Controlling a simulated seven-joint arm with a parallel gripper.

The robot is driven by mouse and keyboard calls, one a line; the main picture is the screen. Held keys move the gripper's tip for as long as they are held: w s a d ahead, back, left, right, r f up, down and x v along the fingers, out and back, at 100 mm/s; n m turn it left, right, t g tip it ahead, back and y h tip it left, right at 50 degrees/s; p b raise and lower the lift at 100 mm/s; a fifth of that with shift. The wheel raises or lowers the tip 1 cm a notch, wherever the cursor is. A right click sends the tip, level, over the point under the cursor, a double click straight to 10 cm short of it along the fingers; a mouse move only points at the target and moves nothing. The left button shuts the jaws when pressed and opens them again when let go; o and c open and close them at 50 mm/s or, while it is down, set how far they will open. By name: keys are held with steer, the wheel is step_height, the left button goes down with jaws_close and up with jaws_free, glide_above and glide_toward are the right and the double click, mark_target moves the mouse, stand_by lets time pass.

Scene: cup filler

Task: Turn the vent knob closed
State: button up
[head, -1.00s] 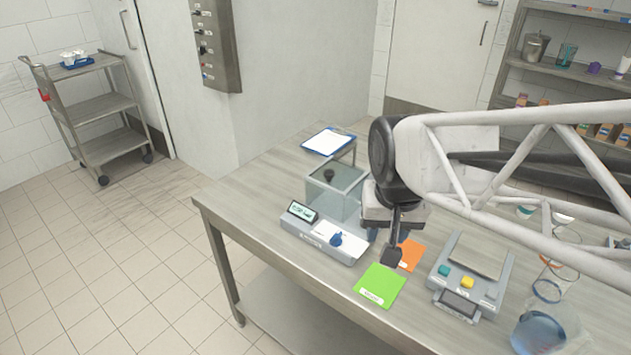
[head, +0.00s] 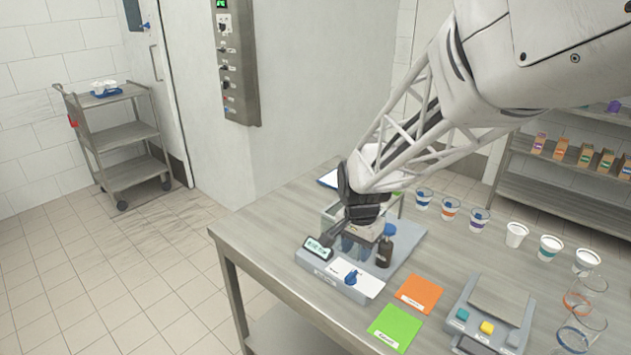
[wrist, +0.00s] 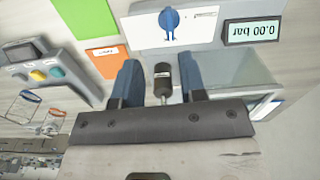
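The blue knob (head: 351,277) sits on a white labelled panel at the front of the grey chamber device (head: 305,262). My gripper partly hides the clear chamber (head: 332,215).
Green (head: 394,328) and orange (head: 420,293) cards lie right of the device. A scale (head: 490,318) with coloured buttons stands farther right. Several cups and beakers line the table's right side. The table's left edge is close to the device.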

mark_target(351, 273)
steer(key=shift+w+a+f+m, duration=0.25)
steer(key=shift+w+f+m, duration=0.05)
steer(key=shift+w+f, duration=0.55)
steer(key=shift+s+f, duration=0.1)
steer(key=shift+f, duration=3.8)
jaws_close()
